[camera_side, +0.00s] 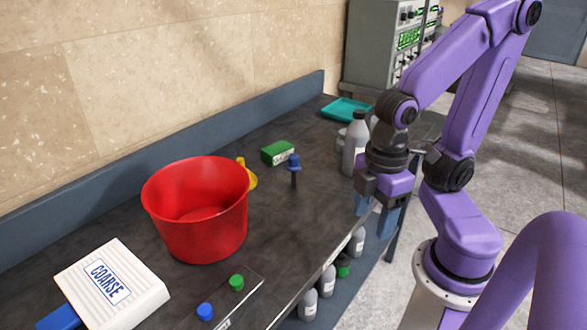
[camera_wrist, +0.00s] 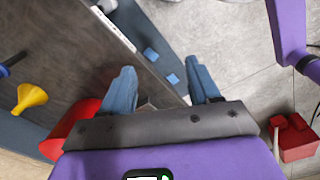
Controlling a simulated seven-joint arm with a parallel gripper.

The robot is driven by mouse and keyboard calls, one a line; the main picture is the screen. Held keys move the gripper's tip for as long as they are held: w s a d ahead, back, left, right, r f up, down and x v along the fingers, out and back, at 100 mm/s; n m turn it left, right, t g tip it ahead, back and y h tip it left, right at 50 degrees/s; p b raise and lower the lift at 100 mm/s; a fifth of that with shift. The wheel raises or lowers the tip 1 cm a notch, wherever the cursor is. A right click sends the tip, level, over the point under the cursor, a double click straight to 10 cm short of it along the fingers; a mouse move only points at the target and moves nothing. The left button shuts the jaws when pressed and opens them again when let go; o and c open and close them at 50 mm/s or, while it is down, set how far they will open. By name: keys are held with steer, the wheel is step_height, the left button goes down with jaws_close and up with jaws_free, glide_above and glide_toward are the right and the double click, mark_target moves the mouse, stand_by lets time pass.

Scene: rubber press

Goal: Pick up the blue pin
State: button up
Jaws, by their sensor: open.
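The blue pin (camera_side: 293,163) stands upright on the dark bench, with a blue head on a dark shaft. It is right of the red bucket and near the green box. In the wrist view, what looks like the same pin (camera_wrist: 4,70) is cut off by the left edge. My gripper (camera_side: 376,214) is at the bench's right front edge, well to the right of the pin. In the wrist view, my gripper (camera_wrist: 160,76) has its two blue fingers wide apart, with nothing between them.
A red bucket (camera_side: 199,225) stands left of the pin, partly hiding a yellow funnel (camera_side: 250,180). A green box (camera_side: 277,152) is just behind the pin. A teal tray (camera_side: 347,108) is farther back. Bench around the pin's front is clear.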

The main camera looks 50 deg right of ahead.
steer(key=w+d+f+n+t+h, duration=0.1)
steer(key=w+d+f+n+h, duration=0.1)
steer(key=w+d+h, duration=0.4)
steer(key=r+n+t+h, duration=0.1)
steer(key=n+t+h, duration=0.4)
steer(key=n+t, duration=0.85)
glide_above(295, 160)
steer(key=v, duration=0.4)
steer(key=shift+n, duration=0.35)
step_height(295, 160, down, 7)
steer(key=shift+s+f, duration=0.15)
steer(key=shift+f, duration=0.1)
steer(key=shift+w+d+r, duration=0.1)
steer(key=shift+w+d, duration=0.2)
steer(key=shift+w, duration=0.2)
steer(key=shift+x, duration=3.2)
